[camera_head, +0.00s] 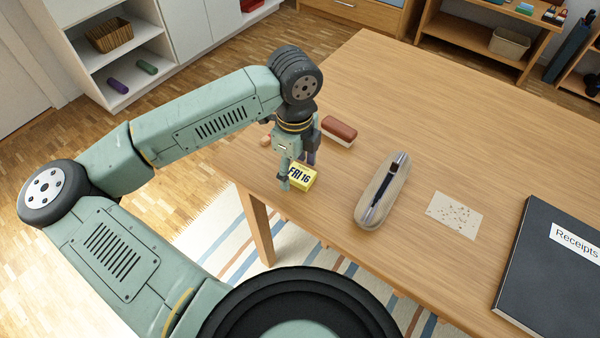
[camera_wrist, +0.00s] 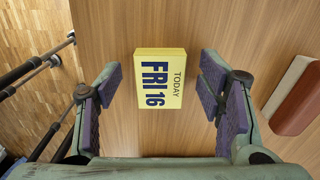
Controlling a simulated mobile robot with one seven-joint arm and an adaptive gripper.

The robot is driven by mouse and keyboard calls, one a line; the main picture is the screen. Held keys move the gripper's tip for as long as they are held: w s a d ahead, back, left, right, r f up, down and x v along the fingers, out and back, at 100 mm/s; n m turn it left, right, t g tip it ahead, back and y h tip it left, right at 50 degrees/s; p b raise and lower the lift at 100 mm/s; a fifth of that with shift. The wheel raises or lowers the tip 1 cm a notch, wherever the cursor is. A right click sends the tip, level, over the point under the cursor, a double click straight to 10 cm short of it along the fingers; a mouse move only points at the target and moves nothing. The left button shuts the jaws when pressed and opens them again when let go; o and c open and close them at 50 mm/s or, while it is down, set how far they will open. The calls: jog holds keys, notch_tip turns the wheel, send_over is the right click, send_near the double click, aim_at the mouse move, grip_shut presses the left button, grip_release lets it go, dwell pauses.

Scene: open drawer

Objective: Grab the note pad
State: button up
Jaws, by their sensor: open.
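The note pad looks like a small yellow block (camera_head: 302,176) printed "FRI 16", near the table's left front edge in the head view. In the wrist view the yellow pad (camera_wrist: 160,78) also reads "TODAY" and lies between and beyond my fingers. My gripper (camera_head: 297,172) points down at the pad in the head view and hides part of its left side. In the wrist view my gripper (camera_wrist: 160,85) has its fingers spread wide on either side, with a gap to the pad on both sides. The gripper is open and holds nothing.
A red and white eraser-like block (camera_head: 339,130) lies just behind the pad; it shows at right in the wrist view (camera_wrist: 296,95).

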jog(key=shift+c, duration=0.6)
jog(key=c, duration=1.1)
